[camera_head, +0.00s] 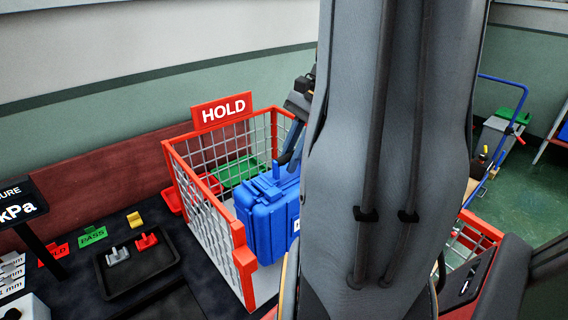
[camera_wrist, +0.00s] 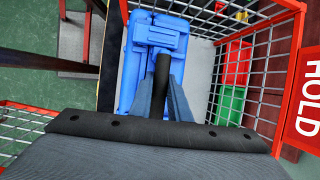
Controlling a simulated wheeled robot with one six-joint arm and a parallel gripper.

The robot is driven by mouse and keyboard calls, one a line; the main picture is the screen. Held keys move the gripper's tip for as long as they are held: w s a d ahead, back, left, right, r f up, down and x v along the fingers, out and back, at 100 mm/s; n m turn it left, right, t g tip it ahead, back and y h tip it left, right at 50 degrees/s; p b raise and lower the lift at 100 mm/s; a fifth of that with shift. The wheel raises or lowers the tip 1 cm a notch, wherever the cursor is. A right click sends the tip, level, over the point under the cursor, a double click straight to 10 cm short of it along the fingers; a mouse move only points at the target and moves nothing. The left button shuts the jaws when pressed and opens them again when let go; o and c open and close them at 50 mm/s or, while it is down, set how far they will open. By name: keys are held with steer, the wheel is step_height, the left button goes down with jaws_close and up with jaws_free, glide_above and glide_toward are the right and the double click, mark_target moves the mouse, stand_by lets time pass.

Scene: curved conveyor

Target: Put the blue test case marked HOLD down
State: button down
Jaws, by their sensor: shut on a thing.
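The blue test case (camera_head: 268,216) is inside the red-framed wire basket (camera_head: 246,262) that bears a red HOLD sign (camera_head: 222,111). My gripper (camera_wrist: 163,82) is shut on the case's handle at its top, and the case (camera_wrist: 132,68) shows beyond the fingers in the wrist view. The case looks upright. My arm hides its right part in the head view. I cannot tell whether its underside touches the basket floor. No HOLD mark on the case is readable from here.
A black tray (camera_head: 138,265) with small grey and red clips stands left of the basket. A blue trolley rail (camera_head: 508,133) is at right.

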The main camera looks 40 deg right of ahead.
mark_target(283, 167)
step_height(283, 167, down, 3)
steer(key=shift+w+f, duration=0.1)
steer(key=shift+w+d+p, duration=0.25)
steer(key=shift+w+p, duration=0.1)
steer(key=shift+w, duration=0.25)
steer(key=shift+w+d+p, duration=0.25)
steer(key=shift+w+p, duration=0.1)
steer(key=shift+w, duration=0.25)
steer(key=shift+w+d+p, duration=0.25)
steer(key=shift+w+p, duration=0.1)
steer(key=shift+w, duration=0.25)
steer(key=shift+f, duration=0.75)
steer(key=c, duration=1.7)
jaws_free()
steer(key=shift+o, duration=0.2)
steer(key=b+v, duration=0.2)
steer(key=v, duration=1)
